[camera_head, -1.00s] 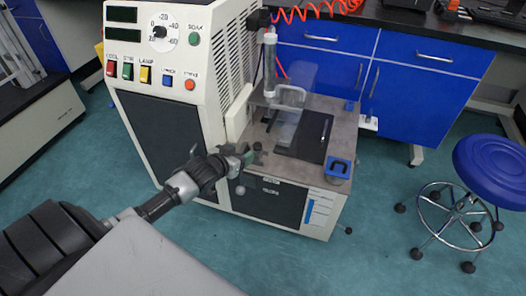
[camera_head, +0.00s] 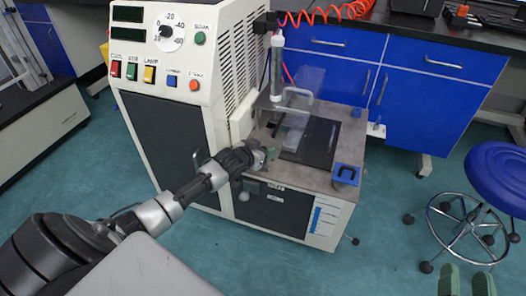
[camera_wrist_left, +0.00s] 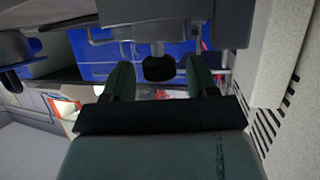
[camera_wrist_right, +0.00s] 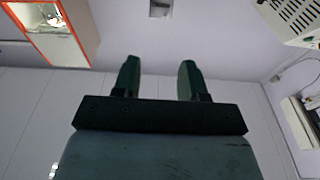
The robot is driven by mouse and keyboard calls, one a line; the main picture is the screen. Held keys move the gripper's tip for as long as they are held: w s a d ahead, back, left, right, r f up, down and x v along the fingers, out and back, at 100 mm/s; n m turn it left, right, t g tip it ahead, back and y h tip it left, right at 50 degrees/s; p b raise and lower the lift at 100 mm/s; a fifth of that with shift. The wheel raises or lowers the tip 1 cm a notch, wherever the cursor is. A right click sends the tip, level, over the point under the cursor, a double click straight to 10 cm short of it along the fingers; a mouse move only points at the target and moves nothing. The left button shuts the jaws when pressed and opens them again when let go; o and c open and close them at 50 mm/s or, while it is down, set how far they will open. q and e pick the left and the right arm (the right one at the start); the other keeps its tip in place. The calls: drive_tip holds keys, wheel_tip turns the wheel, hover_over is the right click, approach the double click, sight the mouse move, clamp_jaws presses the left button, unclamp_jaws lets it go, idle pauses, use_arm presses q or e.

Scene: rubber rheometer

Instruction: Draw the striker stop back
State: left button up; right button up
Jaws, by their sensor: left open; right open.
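A dark knob on a short stem (camera_wrist_left: 158,68) shows in the left wrist view, under a grey block; it looks like the striker stop, but no label confirms it. My left gripper (camera_wrist_left: 158,80) is open, with one green finger on each side of the knob in that view; I cannot tell whether they touch it. In the head view my left gripper (camera_head: 268,156) is at the front left edge of the machine's worktop (camera_head: 318,180) and hides the knob. My right gripper (camera_head: 467,282) is open and empty at the bottom right; its fingers also show in the right wrist view (camera_wrist_right: 158,80).
The white machine cabinet (camera_head: 170,90) rises left of the worktop. A clear guard with a handle (camera_head: 298,95) stands over a dark plate (camera_head: 322,140). A blue stool (camera_head: 497,170) stands at right.

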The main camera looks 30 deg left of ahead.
use_arm(q)
drive_tip(key=shift+w+f, duration=0.15)
drive_tip(key=shift+w, duration=0.25)
clamp_jaws()
